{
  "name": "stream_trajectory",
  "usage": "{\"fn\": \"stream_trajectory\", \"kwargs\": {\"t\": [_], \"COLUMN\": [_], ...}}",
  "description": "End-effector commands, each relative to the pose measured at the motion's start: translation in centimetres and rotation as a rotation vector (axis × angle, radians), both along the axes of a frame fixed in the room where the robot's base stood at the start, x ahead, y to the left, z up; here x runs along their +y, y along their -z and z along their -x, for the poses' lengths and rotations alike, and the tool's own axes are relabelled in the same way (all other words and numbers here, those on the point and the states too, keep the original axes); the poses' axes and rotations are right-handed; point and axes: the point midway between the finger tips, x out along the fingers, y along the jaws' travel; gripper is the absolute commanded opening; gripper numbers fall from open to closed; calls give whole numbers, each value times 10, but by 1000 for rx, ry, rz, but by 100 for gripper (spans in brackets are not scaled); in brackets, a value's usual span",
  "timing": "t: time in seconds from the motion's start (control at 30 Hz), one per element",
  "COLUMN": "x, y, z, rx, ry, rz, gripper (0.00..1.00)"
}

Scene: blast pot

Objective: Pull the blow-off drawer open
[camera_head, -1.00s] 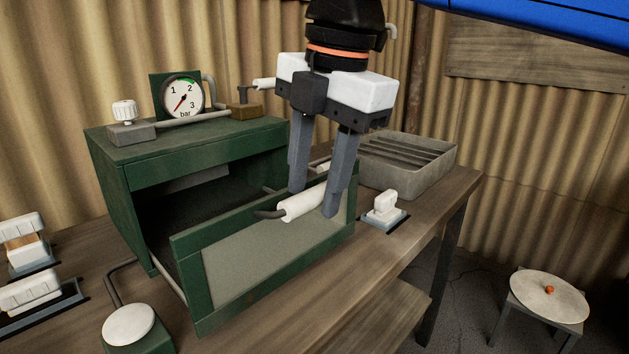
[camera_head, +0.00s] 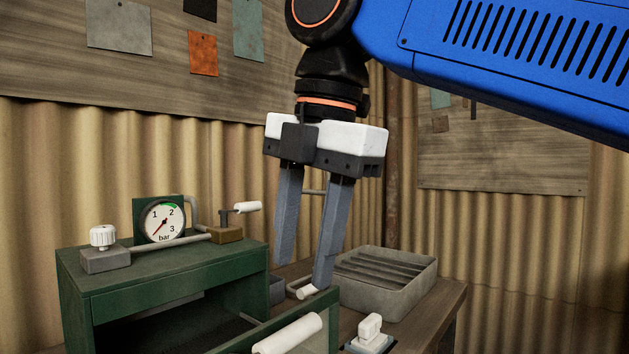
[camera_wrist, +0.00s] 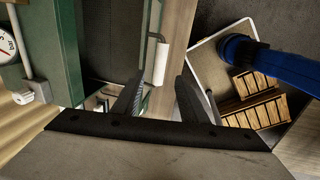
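The blow-off drawer (camera_head: 321,333) is pulled out from the green cabinet (camera_head: 165,270), its front panel standing well forward of the opening. Its white bar handle (camera_head: 287,333) is on the front panel, cut by the bottom of the head view; a white handle (camera_wrist: 161,63) also shows in the wrist view, ahead of the fingers. My gripper (camera_head: 304,275) points down, above and behind the handle in the head view. Its two fingers are apart with nothing between them; the wrist view shows the same gap (camera_wrist: 163,98). Most of the drawer's inside is hidden or out of frame.
A pressure gauge (camera_head: 163,220), a white knob (camera_head: 102,236) and a white-handled lever (camera_head: 247,208) sit on the cabinet top. A grey slatted tray (camera_head: 385,285) and a small white-topped block (camera_head: 370,328) stand on the bench to the right.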

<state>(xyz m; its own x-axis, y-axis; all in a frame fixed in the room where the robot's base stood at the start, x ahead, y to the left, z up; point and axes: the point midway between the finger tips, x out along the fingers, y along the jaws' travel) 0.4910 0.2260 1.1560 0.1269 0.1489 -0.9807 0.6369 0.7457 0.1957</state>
Motion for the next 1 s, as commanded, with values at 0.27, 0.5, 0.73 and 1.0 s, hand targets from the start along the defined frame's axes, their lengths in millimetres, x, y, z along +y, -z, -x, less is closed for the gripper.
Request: {"fn": "stream_trajectory", "kwargs": {"t": [0.27,0.5,0.73,1.0], "x": [-7,-11,-12,-12], "y": [-52,-74,-78,-78], "z": [6,9,10,10], "rx": [-1,0,0,0], "ry": [0,0,0,0], "rz": [-1,0,0,0], "gripper": [39,39,39,39]}}
